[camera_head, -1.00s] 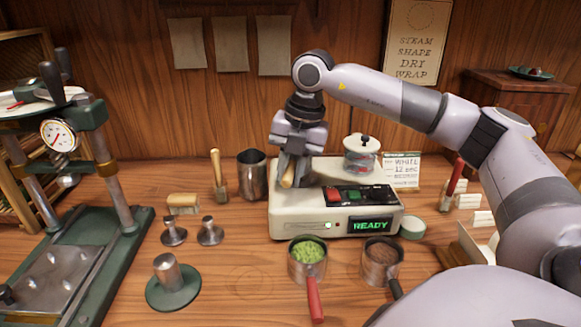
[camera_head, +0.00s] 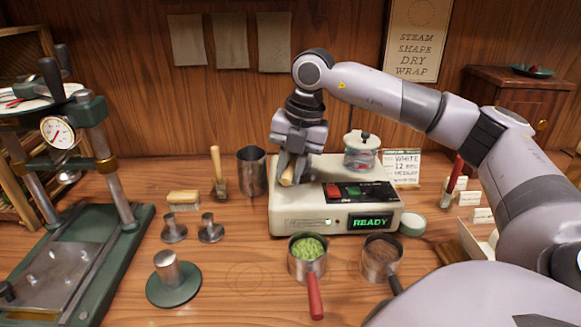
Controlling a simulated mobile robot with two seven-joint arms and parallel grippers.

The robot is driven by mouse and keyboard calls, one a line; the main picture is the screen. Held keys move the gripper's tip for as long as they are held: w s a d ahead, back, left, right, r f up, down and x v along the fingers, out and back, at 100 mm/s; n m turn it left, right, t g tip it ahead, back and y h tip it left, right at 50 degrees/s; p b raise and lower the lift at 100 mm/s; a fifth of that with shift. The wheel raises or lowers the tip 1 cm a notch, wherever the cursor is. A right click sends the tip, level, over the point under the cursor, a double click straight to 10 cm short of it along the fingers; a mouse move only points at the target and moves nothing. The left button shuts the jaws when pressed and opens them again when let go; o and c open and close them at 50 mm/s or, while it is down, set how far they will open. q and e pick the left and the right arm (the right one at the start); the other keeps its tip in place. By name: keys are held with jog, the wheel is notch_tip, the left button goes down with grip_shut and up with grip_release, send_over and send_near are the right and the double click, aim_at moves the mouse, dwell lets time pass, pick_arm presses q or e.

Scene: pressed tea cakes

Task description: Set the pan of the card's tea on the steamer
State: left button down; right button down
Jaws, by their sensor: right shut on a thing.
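The cream steamer (camera_head: 300,222) stands at the middle of the table, with red and green buttons and a display reading READY. The card (camera_head: 401,168) behind it shows "WHITE" and "12 SEC"; its smaller print is hard to read. My right gripper (camera_head: 289,170) is at the steamer's left part, shut on a pale, wood-coloured handle (camera_head: 287,180). What the handle belongs to is hidden, and I cannot tell whether it touches the steamer. A pan of green leaves (camera_head: 294,266) with a red handle and a pan of brown tea (camera_head: 369,271) with a dark handle stand in front. My left gripper is out of view.
A lidded glass jar (camera_head: 362,152) is at the steamer's back right. A metal cup (camera_head: 252,172) and brushes (camera_head: 183,200) stand to the left. A green press (camera_head: 85,250) fills the left side. Bare table lies at the front, left of the pans.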

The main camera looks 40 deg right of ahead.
jog(key=shift+f+b, duration=0.65)
jog(key=shift+f, duration=0.15)
dwell(0.4)
jog(key=c, duration=0.9)
grip_release()
jog(key=shift+f, duration=0.1)
jog(key=r, duration=0.4)
jog(key=s+r, duration=0.1)
jog(key=r, duration=0.1)
jog(key=shift+d+r, duration=0.2)
jog(key=shift+d, duration=0.15)
jog(key=shift+d+r, duration=0.1)
jog(key=shift+r, duration=0.3)
